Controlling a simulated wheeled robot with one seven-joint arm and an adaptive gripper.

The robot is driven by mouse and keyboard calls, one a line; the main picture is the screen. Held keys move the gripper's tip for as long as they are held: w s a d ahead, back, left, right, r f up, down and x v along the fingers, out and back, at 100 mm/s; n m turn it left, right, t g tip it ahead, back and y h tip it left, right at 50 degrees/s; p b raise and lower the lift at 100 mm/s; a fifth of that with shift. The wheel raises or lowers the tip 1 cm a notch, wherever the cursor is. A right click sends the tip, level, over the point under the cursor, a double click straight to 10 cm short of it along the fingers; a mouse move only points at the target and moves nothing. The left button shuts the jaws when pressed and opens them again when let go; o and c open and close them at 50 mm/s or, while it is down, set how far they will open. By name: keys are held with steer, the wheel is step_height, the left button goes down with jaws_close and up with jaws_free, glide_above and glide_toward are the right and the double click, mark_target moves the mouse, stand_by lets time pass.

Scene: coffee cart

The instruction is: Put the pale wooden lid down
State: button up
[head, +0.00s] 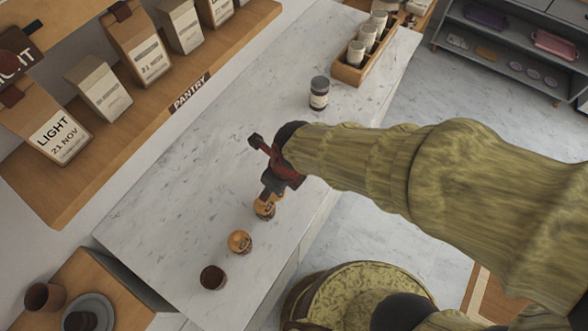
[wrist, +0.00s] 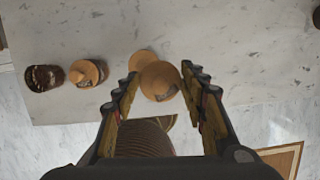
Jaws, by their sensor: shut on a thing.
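My gripper (head: 268,188) reaches down over the marble counter. In the wrist view its two fingers (wrist: 158,76) are shut on a round pale wooden lid (wrist: 158,82). Another round wooden top (wrist: 140,58) shows partly behind the held lid. In the head view, an orange-brown round thing (head: 264,209) sits just under my gripper, partly hidden by it; I cannot tell there which part is the held lid. To its lower left is a jar with a wooden top (head: 240,242), also in the wrist view (wrist: 84,73). An open dark brown jar (head: 212,278) stands beyond, also in the wrist view (wrist: 44,77).
The marble counter (head: 190,205) has clear room left of my gripper and behind it. A dark jar with a pale label (head: 319,93) stands farther back. A wooden caddy of cups (head: 350,72) is at the far end. A shelf of bags (head: 150,115) runs along the left.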

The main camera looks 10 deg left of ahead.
steer(key=w+d+f+b, duration=0.1)
steer(key=w+f, duration=0.2)
steer(key=w, duration=0.1)
steer(key=w+f+b, duration=0.2)
steer(key=w+f, duration=0.1)
steer(key=w, duration=0.1)
steer(key=w+d+f+b, duration=0.1)
steer(key=w+f, duration=0.2)
steer(key=w, duration=0.1)
steer(key=shift+w+d, duration=0.25)
steer(key=shift+d, duration=0.1)
steer(key=shift+w+d+f+b, duration=0.1)
steer(key=shift+w+f+b, duration=0.25)
steer(key=shift+f+b, duration=0.05)
steer(key=shift+w+f+b, duration=0.1)
steer(key=shift+f+b, duration=0.4)
steer(key=shift+f, duration=1.05)
steer(key=shift+f, duration=0.1)
steer(key=o, duration=1)
steer(key=shift+c, duration=0.2)
